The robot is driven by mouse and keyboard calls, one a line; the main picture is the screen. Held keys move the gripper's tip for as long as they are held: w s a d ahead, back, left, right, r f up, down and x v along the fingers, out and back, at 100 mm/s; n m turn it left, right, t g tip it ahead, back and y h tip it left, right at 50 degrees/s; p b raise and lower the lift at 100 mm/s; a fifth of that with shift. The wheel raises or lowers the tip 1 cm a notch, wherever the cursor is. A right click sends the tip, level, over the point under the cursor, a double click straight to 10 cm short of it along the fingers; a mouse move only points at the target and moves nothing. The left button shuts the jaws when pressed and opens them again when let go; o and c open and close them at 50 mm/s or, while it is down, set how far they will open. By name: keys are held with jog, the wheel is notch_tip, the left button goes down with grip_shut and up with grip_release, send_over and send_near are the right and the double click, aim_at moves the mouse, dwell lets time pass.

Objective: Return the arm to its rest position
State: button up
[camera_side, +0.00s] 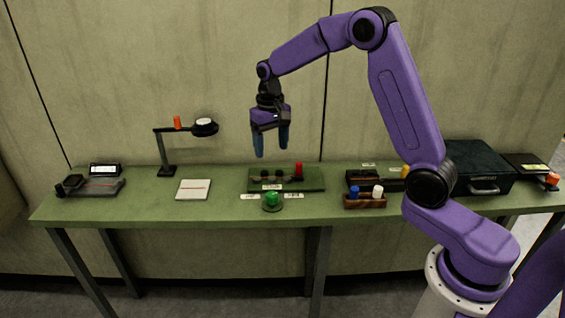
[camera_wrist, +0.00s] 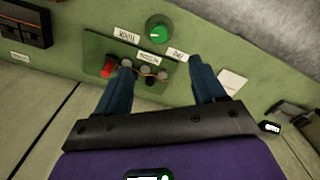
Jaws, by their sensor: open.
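My purple arm reaches over the green table from the right in the side view. My gripper (camera_side: 271,143) points down above the green board (camera_side: 312,184) near the middle of the table, clear of it. Its two blue fingers are apart with nothing between them. In the wrist view my gripper (camera_wrist: 166,75) also shows open, and the board (camera_wrist: 97,42) lies beyond the fingertips. A red peg (camera_side: 298,169) stands at the board's right end, and several dark round parts sit along it. My fingers partly hide the board in the wrist view.
A green knob (camera_side: 271,200) sits in front of the board. A lamp-like stand (camera_side: 166,150) and a white pad (camera_side: 194,189) are to the left. A wooden holder (camera_side: 364,203) with blue and white pegs and a dark case (camera_side: 476,170) are to the right. Space above the table's left half is mostly free.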

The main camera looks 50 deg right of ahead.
jog(key=s+a+r+n, duration=0.2)
jog(key=s+a+n, duration=0.25)
jog(key=s, duration=0.35)
jog(key=s+a+r+n, duration=0.25)
jog(key=s+a, duration=0.25)
jog(key=s, duration=0.3)
jog(key=s+d+f+n, duration=0.1)
jog(key=s+n, duration=0.3)
jog(key=s, duration=0.6)
jog(key=s+d+f+n, duration=0.1)
jog(key=s+n, duration=0.3)
jog(key=s, duration=0.7)
jog(key=shift+d, duration=0.55)
